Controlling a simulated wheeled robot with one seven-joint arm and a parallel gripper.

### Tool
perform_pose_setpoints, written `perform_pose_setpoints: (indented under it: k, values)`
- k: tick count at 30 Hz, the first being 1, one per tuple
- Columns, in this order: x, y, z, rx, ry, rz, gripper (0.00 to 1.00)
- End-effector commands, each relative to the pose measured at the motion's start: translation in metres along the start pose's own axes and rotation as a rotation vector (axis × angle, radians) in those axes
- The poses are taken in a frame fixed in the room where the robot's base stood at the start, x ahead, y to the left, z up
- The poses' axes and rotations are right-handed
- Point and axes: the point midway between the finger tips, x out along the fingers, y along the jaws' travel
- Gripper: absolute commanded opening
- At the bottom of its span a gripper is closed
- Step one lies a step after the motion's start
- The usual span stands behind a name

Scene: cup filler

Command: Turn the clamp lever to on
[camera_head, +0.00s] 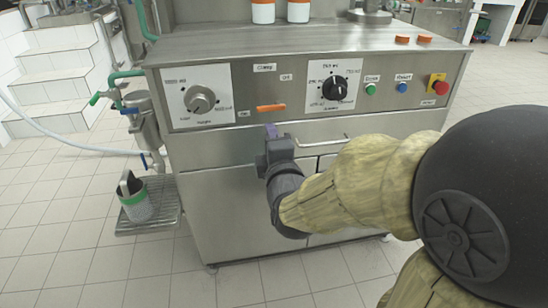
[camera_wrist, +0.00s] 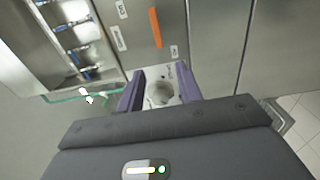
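The orange clamp lever (camera_head: 270,108) lies about level on the steel front panel, below the clamp label (camera_head: 264,67). A small label, seemingly "off" (camera_head: 286,77), is above its right end. Another small label (camera_head: 243,113), seemingly "on", is just left of it. My gripper (camera_head: 271,130) is just below the lever in the head view. In the wrist view, the purple fingers of my gripper (camera_wrist: 159,72) are apart with nothing held between them. The orange lever (camera_wrist: 156,27) shows beyond the fingertips, apart from them.
A grey dial (camera_head: 199,99) is left of the lever; it appears between the fingers in the wrist view (camera_wrist: 160,92). A black dial (camera_head: 335,88), green (camera_head: 371,89) and blue (camera_head: 403,88) buttons and a red stop button (camera_head: 440,87) are to the right. A handle bar (camera_head: 325,140) juts out below.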

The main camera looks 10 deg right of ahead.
Motion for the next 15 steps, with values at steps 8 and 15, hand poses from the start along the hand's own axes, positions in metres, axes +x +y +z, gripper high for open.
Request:
perform_pose_setpoints:
  k: [8, 15]
  values:
    - [-0.019, -0.003, 0.000, 0.002, 0.000, 0.004, 0.35]
    - [-0.026, -0.001, 0.000, 0.000, 0.002, 0.000, 0.35]
